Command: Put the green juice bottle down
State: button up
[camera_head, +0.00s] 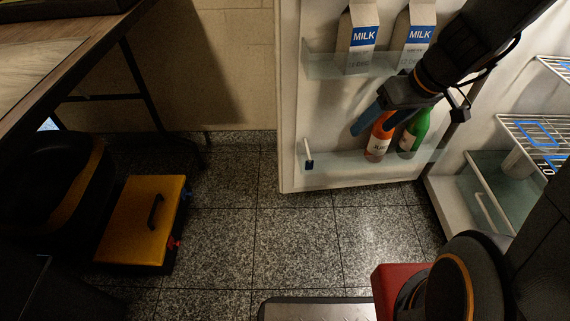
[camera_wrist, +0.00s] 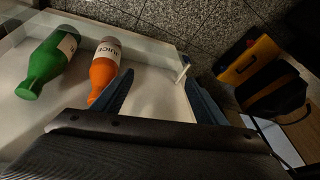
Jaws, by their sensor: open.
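The green juice bottle (camera_head: 414,131) stands on the lower shelf of the open fridge door, to the right of an orange juice bottle (camera_head: 379,137). In the wrist view the green bottle (camera_wrist: 48,62) is at the far left, with the orange bottle (camera_wrist: 104,66) between it and my gripper (camera_wrist: 160,74). My gripper is open, with nothing between its blue fingers. In the head view my gripper (camera_head: 378,120) is just above and in front of the orange bottle and hides part of it. The green bottle is apart from the fingers.
Two milk cartons (camera_head: 358,38) (camera_head: 416,36) stand on the upper door shelf. The fridge interior with wire racks (camera_head: 536,128) is at the right. A yellow-topped box (camera_head: 143,218) sits on the floor at the left, near a table (camera_head: 50,70). The tiled floor between is clear.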

jog(key=s+a+r+n+g, duration=0.1)
jog(key=s+a+r, duration=0.25)
jog(key=a, duration=0.45)
jog(key=s+a+r+g, duration=0.1)
jog(key=s+a+r, duration=0.1)
jog(key=s+a, duration=0.45)
jog(key=s+a+r, duration=0.1)
jog(key=s+a, duration=0.2)
jog(key=s, duration=0.2)
jog(key=s+a+r+g+h, duration=0.1)
jog(key=s+a+r, duration=0.1)
jog(key=s, duration=0.4)
jog(key=shift+a+r+n, duration=0.2)
jog(key=shift+a+n, duration=0.2)
jog(key=shift+a, duration=0.35)
jog(key=d+r+m+h+p, duration=0.1)
jog(key=d+r+m+p, duration=0.2)
jog(key=d+r+p, duration=0.7)
jog(key=d+r+m+h+p, duration=0.1)
jog(key=d+r+m+p, duration=0.2)
jog(key=d+r+p, duration=0.7)
notch_tip(320, 180, up, 6)
jog(key=p, duration=1.5)
jog(key=shift+d+r, duration=0.15)
jog(key=shift+d, duration=0.05)
